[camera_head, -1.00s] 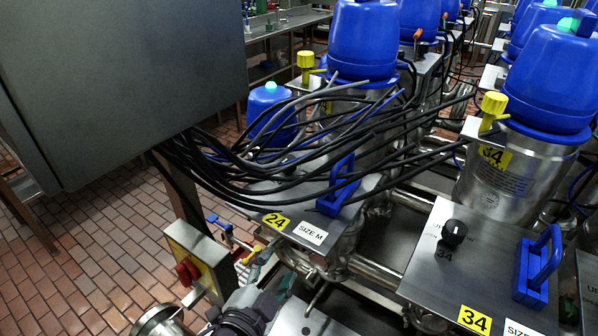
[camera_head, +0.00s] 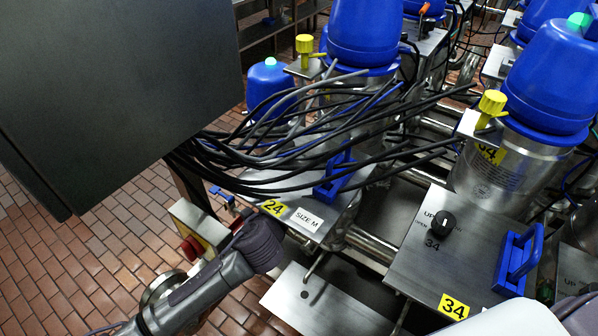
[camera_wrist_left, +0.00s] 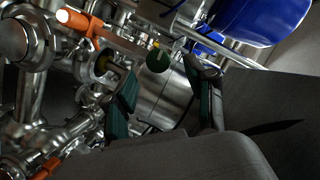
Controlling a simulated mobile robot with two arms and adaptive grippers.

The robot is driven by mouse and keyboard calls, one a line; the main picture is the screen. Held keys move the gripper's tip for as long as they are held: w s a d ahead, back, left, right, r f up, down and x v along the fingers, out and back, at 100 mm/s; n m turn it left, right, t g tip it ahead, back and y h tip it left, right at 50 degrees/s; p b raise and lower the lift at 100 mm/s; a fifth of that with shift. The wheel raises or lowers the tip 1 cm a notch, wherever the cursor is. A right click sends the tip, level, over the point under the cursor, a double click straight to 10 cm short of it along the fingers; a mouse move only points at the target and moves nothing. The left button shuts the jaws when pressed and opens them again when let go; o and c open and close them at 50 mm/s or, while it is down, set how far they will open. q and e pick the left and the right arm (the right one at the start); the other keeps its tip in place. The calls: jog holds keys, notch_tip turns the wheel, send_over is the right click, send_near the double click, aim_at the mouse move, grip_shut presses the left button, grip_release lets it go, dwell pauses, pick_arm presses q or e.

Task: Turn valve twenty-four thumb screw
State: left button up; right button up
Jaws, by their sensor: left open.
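The yellow "24" label (camera_head: 272,207) is on a steel plate with a blue handle (camera_head: 338,178). Behind it stands a steel valve body with a blue cap (camera_head: 362,32). A yellow thumb screw (camera_head: 305,44) sits upright on a bracket left of that cap, apparently valve 24's; black cables run below it. My left arm comes in at the lower left, its dark end near the 24 plate's front edge; its fingertips are hidden there. In the left wrist view my left gripper (camera_wrist_left: 162,75) is open, with a steel cylinder (camera_wrist_left: 170,98) and dark round knob (camera_wrist_left: 158,60) showing between the fingers. My right gripper is out of view.
A large grey cabinet (camera_head: 110,80) blocks the upper left. Thick black cables (camera_head: 290,150) hang between it and the valves. Valve 34's plate (camera_head: 425,265) and yellow thumb screw (camera_head: 492,102) are at right. The wrist view shows an orange handle (camera_wrist_left: 85,24) and steel pipes close by.

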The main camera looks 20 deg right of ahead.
pick_arm(q)
jog(key=x, duration=0.3)
jog(key=shift+w+d+f, duration=0.15)
jog(key=shift+w, duration=0.05)
jog(key=shift+c, duration=0.3)
grip_shut()
